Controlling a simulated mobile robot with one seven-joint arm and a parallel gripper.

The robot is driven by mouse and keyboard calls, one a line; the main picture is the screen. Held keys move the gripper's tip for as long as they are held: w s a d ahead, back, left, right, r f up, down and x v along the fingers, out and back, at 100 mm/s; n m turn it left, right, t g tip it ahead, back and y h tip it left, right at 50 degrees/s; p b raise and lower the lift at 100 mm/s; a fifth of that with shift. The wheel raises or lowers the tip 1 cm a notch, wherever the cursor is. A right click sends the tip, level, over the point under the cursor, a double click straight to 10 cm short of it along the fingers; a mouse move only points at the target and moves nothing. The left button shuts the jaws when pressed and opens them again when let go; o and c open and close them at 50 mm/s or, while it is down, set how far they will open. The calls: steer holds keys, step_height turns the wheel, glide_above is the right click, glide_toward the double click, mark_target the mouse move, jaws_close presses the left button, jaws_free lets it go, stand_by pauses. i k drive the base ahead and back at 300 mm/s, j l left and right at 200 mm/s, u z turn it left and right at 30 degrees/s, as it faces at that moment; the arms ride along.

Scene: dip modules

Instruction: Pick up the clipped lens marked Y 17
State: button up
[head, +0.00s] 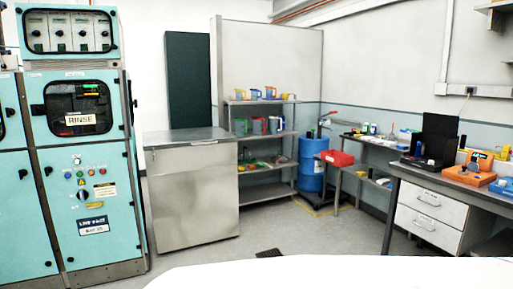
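I cannot make out a clipped lens marked Y 17 in the head view; small items are too far off to read. Several small things stand on the right-hand workbench (478,201), among them an orange device (472,175) and a black upright panel (439,137). More small items lie on the narrow side bench (352,136) and on the steel shelf unit (265,166). My gripper is not in view.
A teal machine labelled RINSE (92,165) stands at the left. Beside it is a steel cabinet (192,200) with a bare top. A blue drum (312,172) stands in the corner by a red box (337,158). A white surface (330,275) fills the bottom edge.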

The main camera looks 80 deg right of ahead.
mark_target(473, 168)
steer(key=z, duration=4.05)
steer(key=i+j+z, duration=0.15)
steer(key=i, duration=3.9)
